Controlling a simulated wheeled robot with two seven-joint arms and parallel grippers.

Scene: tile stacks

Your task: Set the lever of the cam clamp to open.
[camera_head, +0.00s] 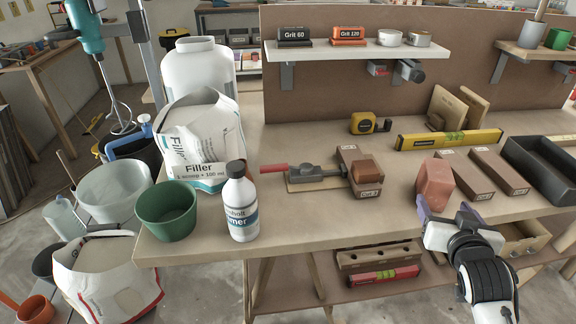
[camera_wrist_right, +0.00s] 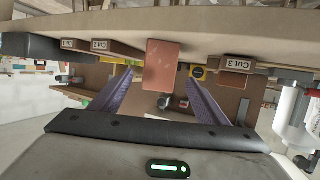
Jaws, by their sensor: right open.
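The cam clamp (camera_head: 312,173) lies on a wooden base on the workbench, left of centre in the head view. Its red lever handle (camera_head: 273,168) points left and lies almost flat. The clamp's right end meets a brown block labelled Cut 3 (camera_head: 369,192) with a reddish piece on top. My right gripper (camera_head: 446,210) is at the bench's front edge, well right of the clamp. Its purple fingers are apart, with nothing held between them. In the right wrist view the open fingers (camera_wrist_right: 158,82) show, but the lever cannot be made out. My left gripper is not in view.
A reddish block (camera_head: 435,183) stands just beyond my right gripper. A primer bottle (camera_head: 240,203) and green pot (camera_head: 167,210) stand left of the clamp. A yellow level (camera_head: 448,140) and tape measure (camera_head: 369,123) lie behind. The bench front between clamp and gripper is clear.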

